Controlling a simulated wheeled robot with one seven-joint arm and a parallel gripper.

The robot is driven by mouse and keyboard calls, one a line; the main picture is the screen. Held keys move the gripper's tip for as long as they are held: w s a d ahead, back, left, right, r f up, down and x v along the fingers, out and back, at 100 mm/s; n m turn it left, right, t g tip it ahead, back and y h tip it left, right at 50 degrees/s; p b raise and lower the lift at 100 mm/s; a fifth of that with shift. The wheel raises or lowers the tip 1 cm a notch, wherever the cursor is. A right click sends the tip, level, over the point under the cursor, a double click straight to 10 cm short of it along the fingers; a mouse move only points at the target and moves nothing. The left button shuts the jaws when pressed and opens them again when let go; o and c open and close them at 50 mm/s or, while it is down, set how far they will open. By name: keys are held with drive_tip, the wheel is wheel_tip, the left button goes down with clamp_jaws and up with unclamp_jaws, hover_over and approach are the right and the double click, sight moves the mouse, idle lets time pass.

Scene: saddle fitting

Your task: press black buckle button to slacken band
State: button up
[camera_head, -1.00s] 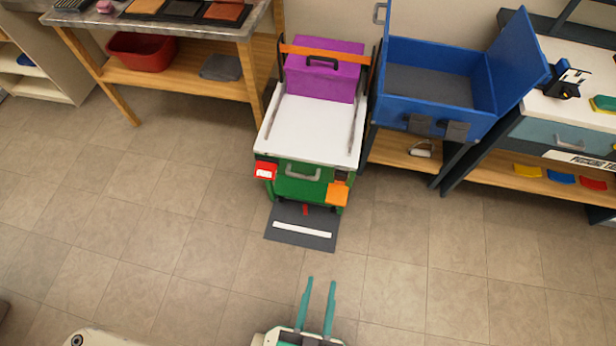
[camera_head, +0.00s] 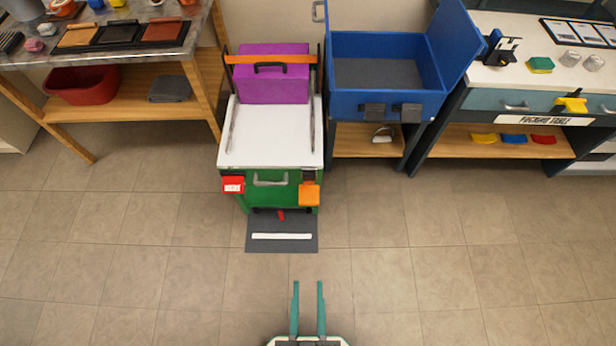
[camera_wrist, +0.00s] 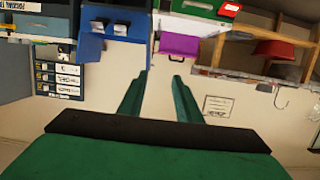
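An orange band (camera_head: 244,59) runs across the purple case (camera_head: 288,88) at the back of a green cart's white top (camera_head: 262,140). I cannot make out a black buckle button on the band at this size. My gripper (camera_head: 309,285) is at the bottom of the head view, over the floor in front of the cart, with its two teal fingers apart and nothing between them. In the wrist view the open fingers (camera_wrist: 162,78) point toward the wall, and the purple case (camera_wrist: 180,45) shows beyond them, upside down.
A blue open box (camera_head: 388,104) stands right of the cart. A wooden bench with a red tub (camera_head: 82,86) is at left. A red box (camera_head: 232,184) and an orange block (camera_head: 309,194) are on the cart's front. A dark mat (camera_head: 281,245) lies before it. Nearer floor is clear.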

drive_tip(key=shift+f, duration=0.1)
drive_tip(key=c, duration=0.7)
drive_tip(key=shift+w+f, duration=0.15)
drive_tip(key=shift+f, duration=0.25)
clamp_jaws()
drive_tip(key=w+f+m+t, duration=0.1)
drive_tip(key=w+f+m, duration=0.95)
drive_tip(key=f, duration=0.65)
drive_tip(key=w+f+m, duration=0.3)
drive_tip(key=w+f, duration=0.1)
drive_tip(key=w, duration=0.4)
drive_tip(key=w+f+m+t, duration=0.1)
drive_tip(key=w+f+m, duration=0.3)
drive_tip(key=w, duration=0.4)
drive_tip(key=shift+w+t, duration=0.15)
drive_tip(key=shift+t, duration=0.15)
drive_tip(key=shift+f+m, duration=0.1)
drive_tip(key=shift+m, duration=0.15)
